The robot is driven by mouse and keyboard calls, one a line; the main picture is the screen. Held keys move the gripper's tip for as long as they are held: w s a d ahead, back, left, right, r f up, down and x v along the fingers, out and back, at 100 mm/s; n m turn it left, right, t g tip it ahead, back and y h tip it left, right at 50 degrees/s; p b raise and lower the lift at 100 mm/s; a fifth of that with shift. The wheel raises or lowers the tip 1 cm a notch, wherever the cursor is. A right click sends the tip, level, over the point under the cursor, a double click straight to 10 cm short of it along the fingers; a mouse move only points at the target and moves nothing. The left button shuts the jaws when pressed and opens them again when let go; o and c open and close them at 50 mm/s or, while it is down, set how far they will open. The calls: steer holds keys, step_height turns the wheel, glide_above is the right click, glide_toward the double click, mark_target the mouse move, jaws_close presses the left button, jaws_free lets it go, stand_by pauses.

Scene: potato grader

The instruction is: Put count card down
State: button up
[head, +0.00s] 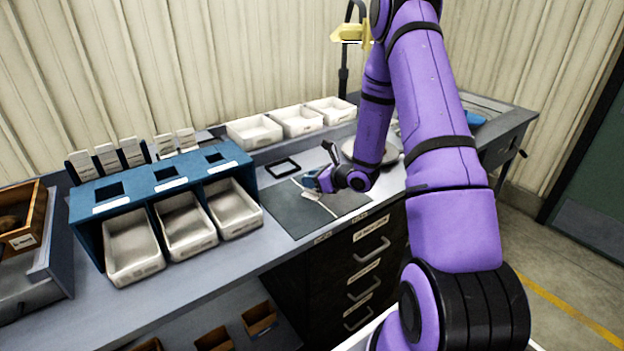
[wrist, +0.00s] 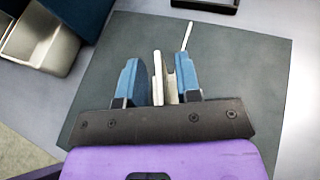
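My gripper (head: 314,181) is low over the dark grey mat (head: 341,206), pointing left. In the wrist view its two blue fingers (wrist: 160,78) stand apart. A thin cream piece, seemingly the count card (wrist: 157,76), shows nearly edge-on between them, with a second cream leaf beside the right finger. Whether both fingers press on it is unclear. In the head view a small white piece (head: 319,204) shows just below the gripper, over the mat. Whether the card touches the mat cannot be seen.
A thin white strip (wrist: 187,36) lies beyond the fingers near a black frame (head: 282,167). A blue rack (head: 163,191) with white bins stands left of the mat, with several white cards behind it. White trays (head: 254,131) line the back. The mat's front is clear.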

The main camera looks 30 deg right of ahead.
steer(key=shift+r, duration=0.1)
steer(key=shift+s+d+r, duration=0.15)
steer(key=shift+s+r, duration=0.05)
steer(key=shift+s, duration=0.1)
steer(key=v, duration=1.1)
steer(key=s+a+r+n+g+y, duration=0.2)
steer(key=s+a+r+n+g, duration=0.2)
steer(key=a+r+n, duration=0.55)
steer(key=s+a+r+n+g+y, duration=0.2)
steer(key=s+a+r+n+g, duration=0.25)
steer(key=a+r+n, duration=0.45)
steer(key=s+r+n+t+h, duration=0.1)
steer(key=s+r+n+h, duration=0.3)
steer(key=s, duration=0.4)
steer(key=s+a+r+n+h, duration=0.1)
steer(key=s+r+n+h, duration=0.4)
steer(key=s+r+n, duration=0.2)
steer(key=shift+s+a+n+t+h, duration=0.15)
steer(key=shift+s+n+t+h, duration=0.2)
steer(key=shift+s+n, duration=0.5)
